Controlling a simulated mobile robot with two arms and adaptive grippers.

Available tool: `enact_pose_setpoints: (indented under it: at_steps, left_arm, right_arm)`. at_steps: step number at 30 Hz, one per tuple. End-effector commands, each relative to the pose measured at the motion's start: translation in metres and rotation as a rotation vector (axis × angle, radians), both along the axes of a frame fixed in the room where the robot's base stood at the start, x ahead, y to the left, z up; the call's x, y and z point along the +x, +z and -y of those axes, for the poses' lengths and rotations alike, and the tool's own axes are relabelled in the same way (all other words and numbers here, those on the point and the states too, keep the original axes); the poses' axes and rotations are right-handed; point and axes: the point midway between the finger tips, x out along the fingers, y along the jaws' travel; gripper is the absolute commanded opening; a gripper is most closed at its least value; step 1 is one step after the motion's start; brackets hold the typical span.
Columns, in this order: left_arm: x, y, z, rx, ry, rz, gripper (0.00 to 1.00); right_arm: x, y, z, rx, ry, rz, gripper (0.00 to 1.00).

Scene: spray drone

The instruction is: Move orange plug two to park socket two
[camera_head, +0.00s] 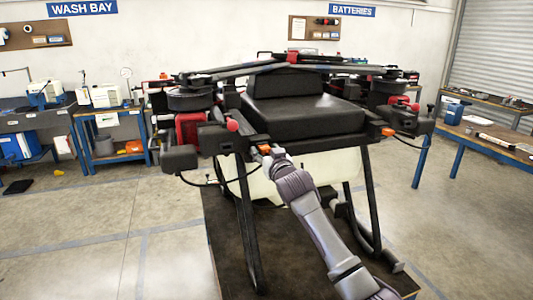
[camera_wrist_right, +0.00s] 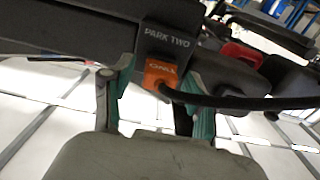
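The orange plug two (camera_wrist_right: 162,78), with a black cable running right from it, sits directly under the dark block labelled PARK TWO (camera_wrist_right: 170,42) in the right wrist view. It appears to be in that socket, though the joint is hidden. My right gripper (camera_wrist_right: 160,85) has its teal-padded fingers apart on either side of the plug, with a gap visible on the left. In the head view my right gripper (camera_head: 267,158) is at the drone's front edge, by the orange plug (camera_head: 265,149). My left gripper is not in view.
The drone (camera_head: 305,118) stands on a dark platform (camera_head: 228,245). Another orange plug (camera_head: 388,132) is on its front right. A red part (camera_wrist_right: 240,54) lies right of the socket block. Workbenches stand left (camera_head: 103,158) and right (camera_head: 485,147); the floor at left is mostly clear.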

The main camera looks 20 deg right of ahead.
Motion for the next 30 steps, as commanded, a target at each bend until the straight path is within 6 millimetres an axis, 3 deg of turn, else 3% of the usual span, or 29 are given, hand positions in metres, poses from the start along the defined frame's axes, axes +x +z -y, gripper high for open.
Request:
enact_pose_setpoints:
  at_steps: [8,13,30]
  left_arm:
    - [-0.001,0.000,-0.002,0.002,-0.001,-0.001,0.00]
    - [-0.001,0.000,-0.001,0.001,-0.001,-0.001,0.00]
    - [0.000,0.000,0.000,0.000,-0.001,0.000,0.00]
  right_arm:
    - [-0.001,-0.001,0.000,0.000,-0.001,-0.001,0.61]
    - [-0.011,-0.001,0.001,-0.001,-0.001,-0.001,0.61]
    - [-0.108,-0.001,0.004,0.000,0.001,0.000,0.61]
